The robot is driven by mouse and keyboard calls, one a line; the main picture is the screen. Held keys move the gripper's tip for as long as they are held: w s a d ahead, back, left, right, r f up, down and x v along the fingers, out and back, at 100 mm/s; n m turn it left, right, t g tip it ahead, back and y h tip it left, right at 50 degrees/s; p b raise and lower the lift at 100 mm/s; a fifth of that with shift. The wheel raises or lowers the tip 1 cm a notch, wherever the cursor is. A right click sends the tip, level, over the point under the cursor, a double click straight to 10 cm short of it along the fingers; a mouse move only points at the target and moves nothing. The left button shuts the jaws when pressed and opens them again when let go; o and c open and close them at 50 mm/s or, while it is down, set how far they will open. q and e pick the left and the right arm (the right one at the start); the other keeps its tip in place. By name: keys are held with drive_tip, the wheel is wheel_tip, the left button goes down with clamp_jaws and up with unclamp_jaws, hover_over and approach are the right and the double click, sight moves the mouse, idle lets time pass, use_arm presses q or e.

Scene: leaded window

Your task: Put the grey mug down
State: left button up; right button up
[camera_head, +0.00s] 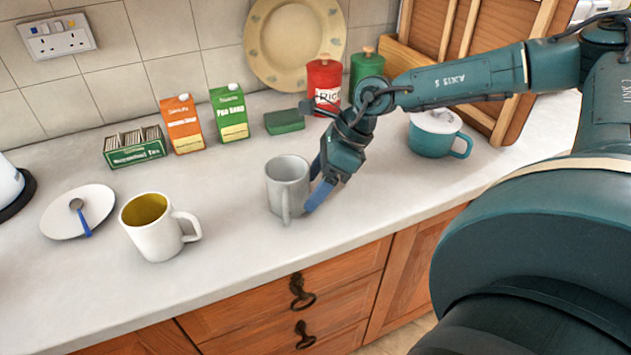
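The grey mug (287,182) is upright at the middle of the worktop, its handle turned toward the front edge. Its base looks to be on or just above the worktop; I cannot tell which. My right gripper (311,190) reaches down to the mug's right side from the upper right. Its two blue fingers are apart, one toward the back and one toward the front, with the tips right at the mug's wall. The far fingertip is partly hidden by the mug, so I cannot tell whether they grip it. My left gripper is not in view.
A white mug (152,238) with a yellow inside and a saucer (62,213) with a spoon (80,216) are to the left. Cartons (181,125), a tea box (135,148) and a green sponge (284,122) stand behind. The front worktop is clear.

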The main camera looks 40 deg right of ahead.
drive_tip(key=shift+d+r+p, duration=0.15)
drive_tip(key=shift+r+p, duration=0.15)
drive_tip(key=shift+r, duration=0.15)
drive_tip(key=p+v, duration=0.1)
drive_tip(key=v, duration=1)
drive_tip(key=shift+r, duration=0.2)
